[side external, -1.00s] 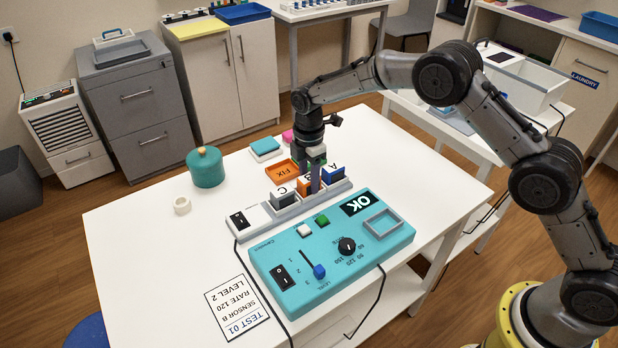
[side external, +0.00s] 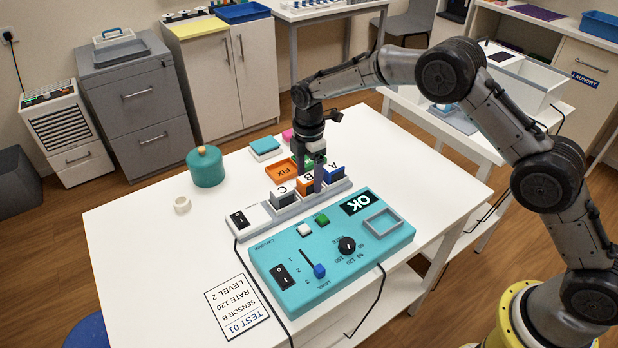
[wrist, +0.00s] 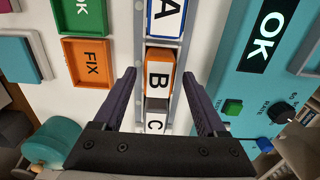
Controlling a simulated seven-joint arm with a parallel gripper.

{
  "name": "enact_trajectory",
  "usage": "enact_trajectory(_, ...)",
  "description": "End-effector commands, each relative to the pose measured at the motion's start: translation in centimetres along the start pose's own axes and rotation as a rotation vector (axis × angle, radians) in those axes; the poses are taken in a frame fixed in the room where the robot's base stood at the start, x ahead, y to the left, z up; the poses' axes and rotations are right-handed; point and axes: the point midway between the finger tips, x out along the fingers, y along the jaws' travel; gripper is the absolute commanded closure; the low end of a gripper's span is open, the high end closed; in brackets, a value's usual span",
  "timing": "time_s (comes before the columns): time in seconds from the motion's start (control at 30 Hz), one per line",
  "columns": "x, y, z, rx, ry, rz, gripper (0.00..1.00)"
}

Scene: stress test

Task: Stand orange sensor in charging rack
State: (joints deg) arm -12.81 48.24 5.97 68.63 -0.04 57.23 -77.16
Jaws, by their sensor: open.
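The orange sensor (side external: 304,187), lettered B, stands in the charging rack (side external: 287,211) between the blue sensor A (side external: 336,173) and the grey sensor C (side external: 281,198). In the wrist view, the orange sensor (wrist: 159,75) sits in line with A (wrist: 166,14) and C (wrist: 155,124) between the rack's grey rails (wrist: 139,22). My gripper (wrist: 160,74) is open, its fingers apart on either side of the orange sensor with gaps visible. In the side view, my gripper (side external: 317,182) is over the rack, partly hiding the sensors.
A teal console (side external: 290,255) with knob, slider and switches lies beside the rack. An orange FIX tray (side external: 279,172) and a green tray (wrist: 82,16) lie behind it. A teal pot (side external: 205,169) and white ring (side external: 182,204) stand left.

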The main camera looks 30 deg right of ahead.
Motion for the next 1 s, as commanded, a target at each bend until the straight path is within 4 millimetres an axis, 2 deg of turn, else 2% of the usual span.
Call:
enact_trajectory(0.3,-6.5,0.1,0.0,0.000,0.001,0.005,0.26)
enact_trajectory(0.5,-9.6,0.1,0.0,0.000,0.001,0.004,0.26)
enact_trajectory(0.63,-10.7,0.0,0.0,0.000,0.001,0.002,0.26)
enact_trajectory(0.93,-11.2,0.0,0.0,0.003,0.001,0.003,0.26)
enact_trajectory(1.0,-11.9,-0.3,0.3,0.021,0.002,0.010,0.26)
